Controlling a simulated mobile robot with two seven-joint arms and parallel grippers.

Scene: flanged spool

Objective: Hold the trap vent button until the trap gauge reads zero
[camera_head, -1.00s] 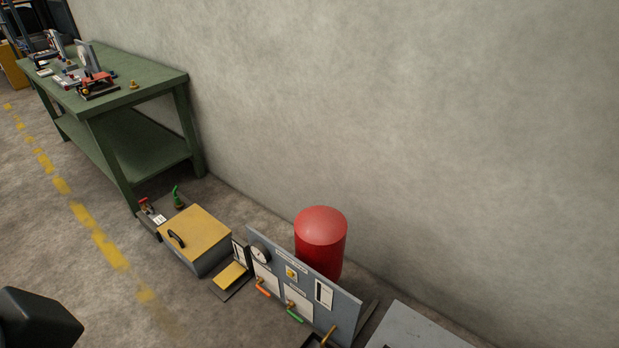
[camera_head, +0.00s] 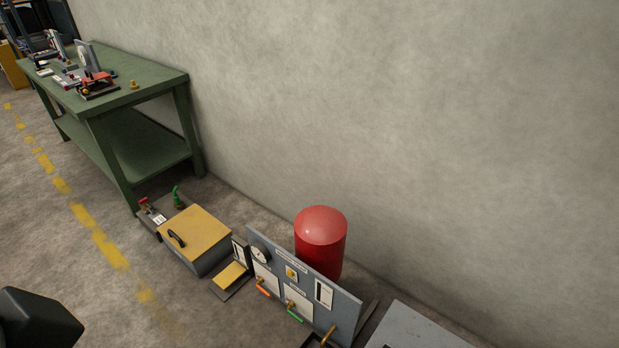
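A grey upright panel (camera_head: 309,306) stands on the floor at the lower middle. It carries a round dial gauge (camera_head: 259,254), a yellow button-like part (camera_head: 291,273), an orange-handled valve (camera_head: 262,287) and a green-handled valve (camera_head: 294,312). The gauge's reading is too small to tell, and I cannot tell which part is the trap vent button. A red cylindrical tank (camera_head: 320,243) stands behind the panel. A dark part of my own body shows at the lower left. Neither gripper is in view.
A yellow-lidded box (camera_head: 195,233) with a black handle sits left of the panel. A green workbench (camera_head: 135,85) with several small devices stands against the wall at the upper left. A grey flat-topped object (camera_head: 425,330) is at the bottom right. The floor at left is clear.

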